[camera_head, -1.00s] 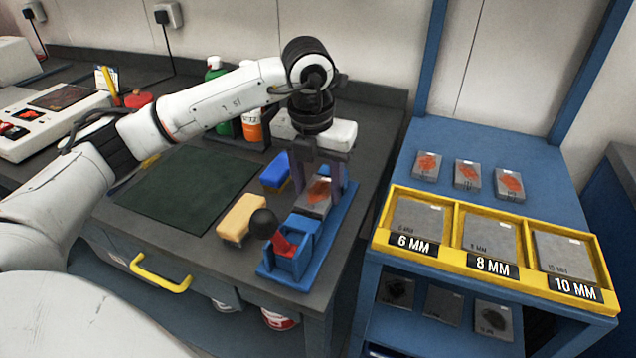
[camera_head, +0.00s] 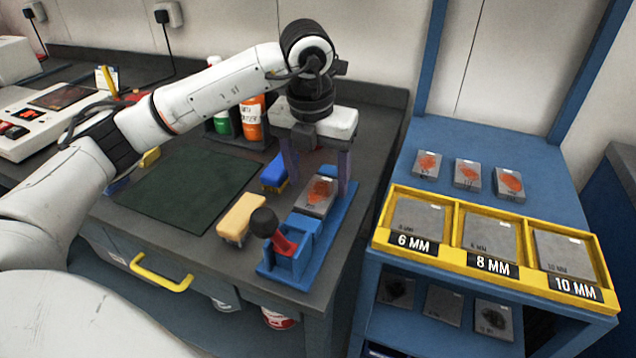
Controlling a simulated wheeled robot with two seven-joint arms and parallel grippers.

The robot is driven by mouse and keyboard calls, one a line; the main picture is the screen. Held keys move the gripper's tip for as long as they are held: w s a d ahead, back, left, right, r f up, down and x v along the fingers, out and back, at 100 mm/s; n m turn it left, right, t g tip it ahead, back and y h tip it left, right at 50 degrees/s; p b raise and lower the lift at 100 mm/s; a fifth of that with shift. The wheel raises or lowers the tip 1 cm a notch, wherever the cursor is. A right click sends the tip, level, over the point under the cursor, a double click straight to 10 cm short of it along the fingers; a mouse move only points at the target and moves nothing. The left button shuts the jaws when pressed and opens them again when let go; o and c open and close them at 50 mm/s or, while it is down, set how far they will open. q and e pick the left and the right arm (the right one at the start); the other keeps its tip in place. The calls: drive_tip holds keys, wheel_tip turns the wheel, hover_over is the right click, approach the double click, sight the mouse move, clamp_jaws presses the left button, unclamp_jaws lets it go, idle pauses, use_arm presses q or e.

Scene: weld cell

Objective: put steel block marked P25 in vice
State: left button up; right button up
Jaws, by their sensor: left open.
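A grey steel block (camera_head: 316,196) with an orange-red patch lies flat at the far part of the blue vice (camera_head: 298,262). Its marking is too small to read, so I cannot tell if it is P25. The vice has a red lever with a black ball (camera_head: 264,222) at its near end. My left gripper (camera_head: 319,182) is open above the block, one finger to each side of it, and holds nothing. I cannot tell how firmly the vice jaws sit against the block. My right gripper is out of view.
A yellow-handled brush (camera_head: 240,218) and a blue brush (camera_head: 274,172) lie left of the vice, beside a dark green mat (camera_head: 185,188). Bottles (camera_head: 251,120) stand behind. On the right, a blue rack (camera_head: 545,170) holds similar blocks (camera_head: 467,174) and a yellow plate tray (camera_head: 452,262).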

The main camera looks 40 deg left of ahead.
sight(315, 200)
use_arm(q)
wheel_tip(315, 200, up, 10)
drive_tip(key=s, duration=0.1)
drive_tip(key=shift+s+d+p, duration=0.15)
drive_tip(key=shift+s+p, duration=0.05)
drive_tip(key=shift+p, duration=0.1)
drive_tip(key=shift+f, duration=0.1)
